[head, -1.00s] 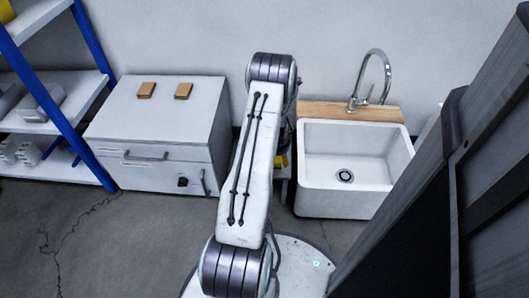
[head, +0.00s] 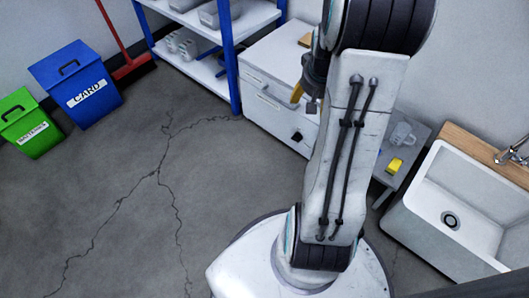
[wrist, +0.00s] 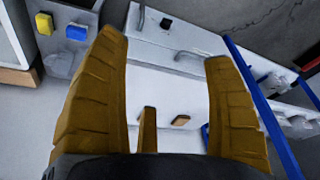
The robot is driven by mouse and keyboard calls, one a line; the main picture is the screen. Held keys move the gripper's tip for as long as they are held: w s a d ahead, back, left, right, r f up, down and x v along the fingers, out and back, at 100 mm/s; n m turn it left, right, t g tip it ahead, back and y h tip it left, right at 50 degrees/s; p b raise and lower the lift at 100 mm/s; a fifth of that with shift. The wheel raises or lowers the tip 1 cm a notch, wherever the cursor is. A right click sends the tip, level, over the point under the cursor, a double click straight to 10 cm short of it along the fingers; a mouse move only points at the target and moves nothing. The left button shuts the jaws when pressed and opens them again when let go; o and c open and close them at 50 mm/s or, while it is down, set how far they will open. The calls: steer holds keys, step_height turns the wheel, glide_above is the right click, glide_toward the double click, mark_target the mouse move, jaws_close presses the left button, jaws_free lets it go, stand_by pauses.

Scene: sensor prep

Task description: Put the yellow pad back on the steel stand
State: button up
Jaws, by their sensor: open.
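A small yellow block (head: 394,165), which looks like the yellow pad, sits on a low grey stand (head: 389,180) between the white cabinet and the sink. The wrist view shows the yellow block (wrist: 44,24) beside a blue block (wrist: 76,32) on the grey stand (wrist: 62,65) at upper left. I cannot tell whether this is the steel stand. My gripper (wrist: 163,46) is open and empty, its amber fingers spread over the view of the white cabinet. In the head view my arm hides most of the gripper; an amber finger (head: 297,92) shows.
The white cabinet (head: 270,75) stands behind my arm; a tan block (wrist: 181,120) lies on it. The white sink (head: 440,235) is at right. A blue-framed shelf (head: 229,60), a blue CARD bin (head: 78,85) and a green bin (head: 30,125) stand left. The left floor is clear.

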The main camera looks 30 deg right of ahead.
steer(key=s+a+r+n+y, duration=0.1)
steer(key=s+a+r+n, duration=0.15)
steer(key=a, duration=0.45)
steer(key=s+a+r+n, duration=0.1)
steer(key=a+r, duration=0.3)
steer(key=a, duration=0.4)
steer(key=s+a+r+n+y, duration=0.1)
steer(key=s+a+n, duration=0.2)
steer(key=s+a, duration=0.5)
steer(key=shift+s+r, duration=0.3)
steer(key=shift+s, duration=0.3)
steer(key=shift+a, duration=0.1)
